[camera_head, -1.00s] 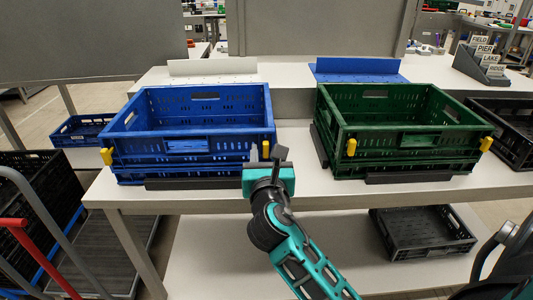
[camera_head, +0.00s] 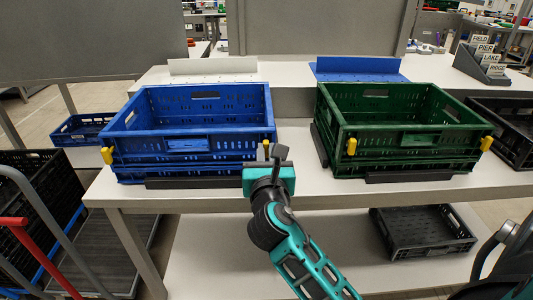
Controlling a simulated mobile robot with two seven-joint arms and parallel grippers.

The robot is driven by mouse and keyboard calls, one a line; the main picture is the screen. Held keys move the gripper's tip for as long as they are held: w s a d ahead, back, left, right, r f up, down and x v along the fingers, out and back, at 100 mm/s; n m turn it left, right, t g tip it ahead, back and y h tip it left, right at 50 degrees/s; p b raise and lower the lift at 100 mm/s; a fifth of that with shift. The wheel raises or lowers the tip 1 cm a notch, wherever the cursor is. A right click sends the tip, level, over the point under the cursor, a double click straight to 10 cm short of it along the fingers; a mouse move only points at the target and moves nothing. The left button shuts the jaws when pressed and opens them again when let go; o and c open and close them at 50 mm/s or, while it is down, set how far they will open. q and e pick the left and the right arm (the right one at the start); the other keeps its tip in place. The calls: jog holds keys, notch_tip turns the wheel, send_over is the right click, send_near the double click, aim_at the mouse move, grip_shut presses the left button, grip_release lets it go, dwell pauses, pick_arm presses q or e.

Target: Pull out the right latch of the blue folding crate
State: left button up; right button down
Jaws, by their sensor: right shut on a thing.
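The blue folding crate (camera_head: 190,140) stands unfolded on the table at the left. Its yellow right latch (camera_head: 266,147) shows at the crate's front right corner, partly hidden behind my right gripper. The yellow left latch (camera_head: 107,156) is at the front left corner. My right gripper (camera_head: 269,158), on a teal and black arm, is at the right latch and shut on it; the exact contact is hard to see. My left gripper is out of view.
A green folding crate (camera_head: 400,141) with yellow latches stands to the right. Dark bars (camera_head: 194,183) lie along the crates' front edges. A black crate (camera_head: 422,233) sits on the lower shelf. A red handle (camera_head: 40,253) and dark crates are at the lower left.

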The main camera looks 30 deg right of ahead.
jog(key=shift+s+a+r+p, duration=0.15)
jog(key=shift+s+a+p, duration=0.25)
jog(key=shift+p, duration=0.45)
jog(key=shift+s, duration=0.3)
jog(key=shift+f, duration=0.2)
jog(key=c, duration=1.1)
grip_release()
